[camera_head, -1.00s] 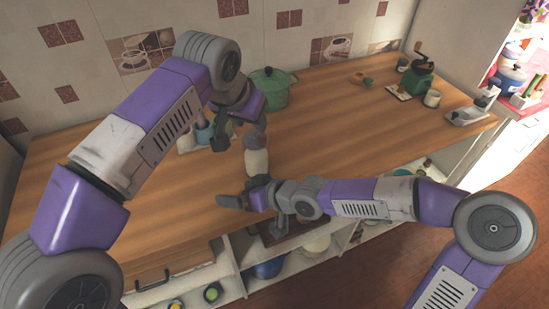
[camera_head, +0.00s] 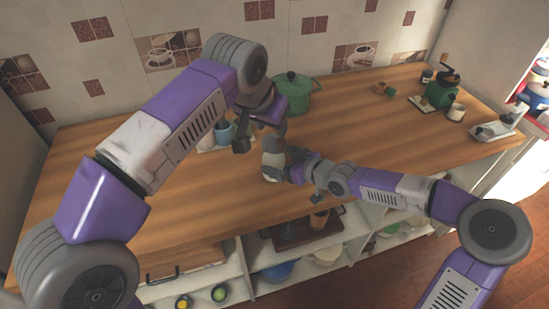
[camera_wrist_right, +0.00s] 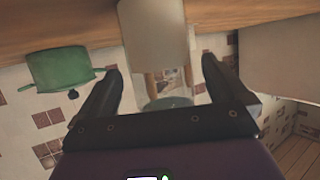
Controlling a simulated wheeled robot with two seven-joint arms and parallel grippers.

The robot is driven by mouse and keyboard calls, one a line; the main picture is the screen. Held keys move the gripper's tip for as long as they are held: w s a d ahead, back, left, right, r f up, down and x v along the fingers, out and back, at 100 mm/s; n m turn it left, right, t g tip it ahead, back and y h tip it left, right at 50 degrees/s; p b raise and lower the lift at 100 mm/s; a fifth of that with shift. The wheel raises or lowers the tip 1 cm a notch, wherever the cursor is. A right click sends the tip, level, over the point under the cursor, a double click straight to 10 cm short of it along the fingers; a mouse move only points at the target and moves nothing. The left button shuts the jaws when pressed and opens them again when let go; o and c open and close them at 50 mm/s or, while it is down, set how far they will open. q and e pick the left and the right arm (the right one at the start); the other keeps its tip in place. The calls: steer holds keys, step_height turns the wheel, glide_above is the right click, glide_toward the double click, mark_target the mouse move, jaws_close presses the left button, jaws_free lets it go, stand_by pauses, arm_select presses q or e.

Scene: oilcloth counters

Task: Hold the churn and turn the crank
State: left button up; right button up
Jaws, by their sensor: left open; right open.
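The churn (camera_head: 271,164) is a clear jar with pale contents, upright on the wooden counter. In the right wrist view it appears upside down (camera_wrist_right: 153,45), with wooden paddle parts showing through the glass. My right gripper (camera_head: 291,166) is open at the jar's right side. In its wrist view the open fingers (camera_wrist_right: 165,80) stand on either side of the jar, with gaps visible; I cannot tell whether they touch. My left gripper (camera_head: 261,138) is open above the churn's top. The crank is not clearly visible, with the left gripper and arm in front of that area.
A green lidded pot (camera_head: 293,95) stands behind the churn. A blue-grey cup (camera_head: 223,131) stands left of it, under my left arm. A green hand mill (camera_head: 441,92), a mug (camera_head: 456,112) and a scale-like item (camera_head: 495,130) are far right. Open shelves lie below the counter.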

mark_target(280, 140)
steer(key=shift+x, duration=1.85)
steer(key=shift+c, duration=0.3)
arm_select(q)
steer(key=shift+o, duration=0.3)
arm_select(e)
steer(key=c, duration=1.3)
arm_select(q)
steer(key=shift+w+d+r+n+g+y, duration=0.1)
steer(key=shift+w+d+n+y, duration=0.2)
steer(key=shift+w, duration=0.35)
steer(key=shift+w+d+r+n+g+y, duration=0.1)
steer(key=shift+w+d+n, duration=0.2)
steer(key=shift+w+n, duration=0.25)
steer(key=shift+w+d+r+n+g+y, duration=0.1)
steer(key=shift+w+d+n+y, duration=0.15)
steer(key=shift+w, duration=0.45)
arm_select(e)
steer(key=shift+c, duration=0.2)
arm_select(q)
steer(key=shift+w+d+n, duration=0.35)
steer(key=shift+w+n, duration=0.05)
steer(key=shift+f, duration=4.9)
steer(key=shift+c, duration=0.4)
steer(key=c, duration=0.6)
steer(key=shift+a, duration=0.1)
